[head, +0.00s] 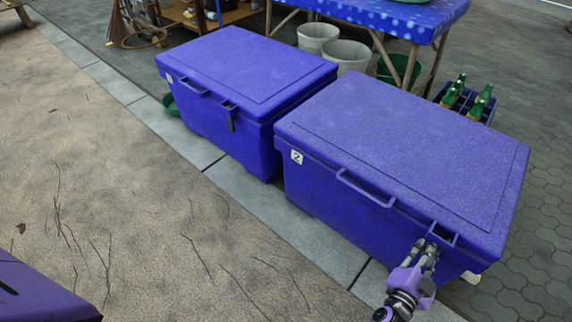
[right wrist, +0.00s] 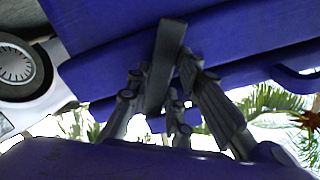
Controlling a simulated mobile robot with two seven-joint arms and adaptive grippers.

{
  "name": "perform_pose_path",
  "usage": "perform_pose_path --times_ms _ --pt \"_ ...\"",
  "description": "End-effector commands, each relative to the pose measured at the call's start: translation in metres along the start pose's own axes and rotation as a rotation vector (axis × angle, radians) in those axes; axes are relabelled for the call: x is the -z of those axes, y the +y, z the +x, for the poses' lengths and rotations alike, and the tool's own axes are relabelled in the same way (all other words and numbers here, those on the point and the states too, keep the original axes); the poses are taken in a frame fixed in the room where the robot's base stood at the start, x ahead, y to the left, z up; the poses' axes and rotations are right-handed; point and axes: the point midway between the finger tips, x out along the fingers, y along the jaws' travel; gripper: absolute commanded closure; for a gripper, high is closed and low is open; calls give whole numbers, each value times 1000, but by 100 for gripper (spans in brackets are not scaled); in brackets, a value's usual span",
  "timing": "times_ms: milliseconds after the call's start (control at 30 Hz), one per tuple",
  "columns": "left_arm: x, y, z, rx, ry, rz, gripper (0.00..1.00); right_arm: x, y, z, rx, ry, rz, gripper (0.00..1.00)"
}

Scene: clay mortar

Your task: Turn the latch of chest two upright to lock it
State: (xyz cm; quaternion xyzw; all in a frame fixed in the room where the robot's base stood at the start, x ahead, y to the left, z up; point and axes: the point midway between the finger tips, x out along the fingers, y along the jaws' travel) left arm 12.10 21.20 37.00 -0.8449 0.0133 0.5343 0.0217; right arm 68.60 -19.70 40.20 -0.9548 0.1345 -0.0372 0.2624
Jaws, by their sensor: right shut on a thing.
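Chest two (head: 400,150) is a blue chest with a closed lid and a white label "2" (head: 296,157) on its front. Its front handle (head: 365,190) is left of the latch. My right gripper (head: 428,250) is at the right part of the chest's front, just below the lid rim. In the right wrist view, the latch (right wrist: 167,50) is a dark grey bar between the fingers of my right gripper (right wrist: 160,95), which are shut on it. In the head view the gripper hides most of the latch, so its exact angle is unclear. My left gripper is out of view.
Another blue chest (head: 245,70) stands left of chest two, with its grey latch (head: 231,118) hanging at the front. A bottle crate (head: 465,105) and buckets (head: 347,57) stand behind. A blue-covered table (head: 390,15) is at the back. The ground in front is open.

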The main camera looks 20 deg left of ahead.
Motion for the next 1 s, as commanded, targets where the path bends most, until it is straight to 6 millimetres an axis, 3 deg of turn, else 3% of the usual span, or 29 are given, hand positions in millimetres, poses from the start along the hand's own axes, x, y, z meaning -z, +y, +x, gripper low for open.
perform_pose_path --times_ms 500,1000 --pt "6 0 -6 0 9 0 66 -1 -1 0 0 -3 -415 100" --pt "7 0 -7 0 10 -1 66 -1 0 0 0 -3 -551 100"
